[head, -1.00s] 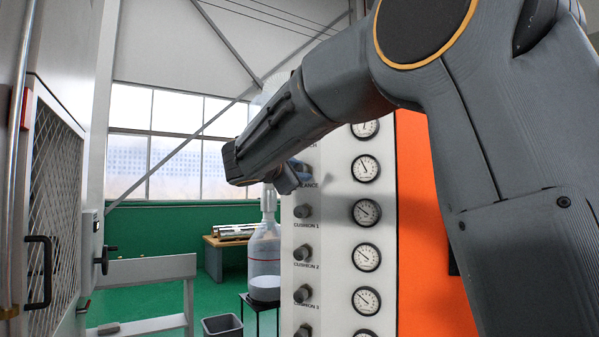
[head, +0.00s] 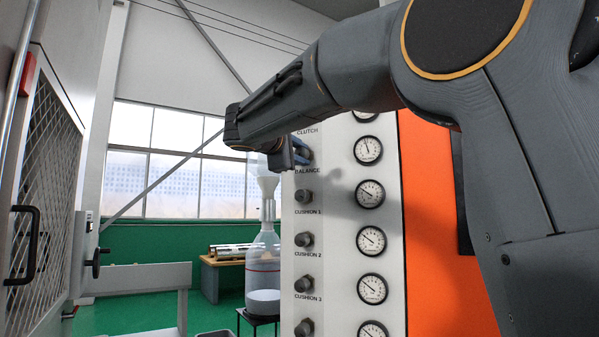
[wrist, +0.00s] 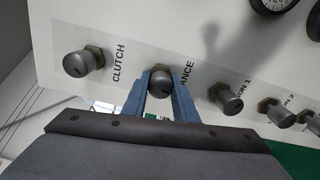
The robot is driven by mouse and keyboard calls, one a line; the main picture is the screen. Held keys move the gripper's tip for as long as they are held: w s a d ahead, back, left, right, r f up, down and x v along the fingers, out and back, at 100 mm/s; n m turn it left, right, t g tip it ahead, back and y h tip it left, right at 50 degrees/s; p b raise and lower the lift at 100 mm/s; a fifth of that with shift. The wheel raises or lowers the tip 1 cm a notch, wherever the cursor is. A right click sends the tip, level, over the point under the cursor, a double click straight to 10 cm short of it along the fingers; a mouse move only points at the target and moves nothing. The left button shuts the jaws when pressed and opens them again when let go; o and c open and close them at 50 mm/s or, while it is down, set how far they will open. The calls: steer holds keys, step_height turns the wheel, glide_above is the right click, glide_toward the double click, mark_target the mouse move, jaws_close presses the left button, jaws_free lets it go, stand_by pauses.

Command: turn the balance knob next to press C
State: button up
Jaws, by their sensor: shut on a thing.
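The balance knob (wrist: 160,81) is a grey round knob on a hex collar, between the CLUTCH and BALANCE lettering in the wrist view. My gripper (wrist: 159,90) has its two blue fingers on either side of this knob, shut on it. In the head view my gripper (head: 300,151) reaches the white panel (head: 336,215) just above the BALANCE label, and my wrist hides most of the knob there. No lettering for press C is readable.
The clutch knob (wrist: 82,63) and the cushion 1 knob (wrist: 226,99) flank the held knob. Several dial gauges (head: 370,194) run down the panel beside an orange face (head: 440,230). A large bottle (head: 263,262) stands left of the panel, and a mesh door (head: 45,170) further left.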

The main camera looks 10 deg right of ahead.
steer(key=shift+f+m+b, duration=0.15)
steer(key=shift+m+b, duration=0.95)
steer(key=shift+b, duration=0.55)
steer(key=o, duration=1)
steer(key=shift+o, duration=0.2)
steer(key=b+v, duration=0.2)
steer(key=v, duration=0.6)
stand_by(0.8)
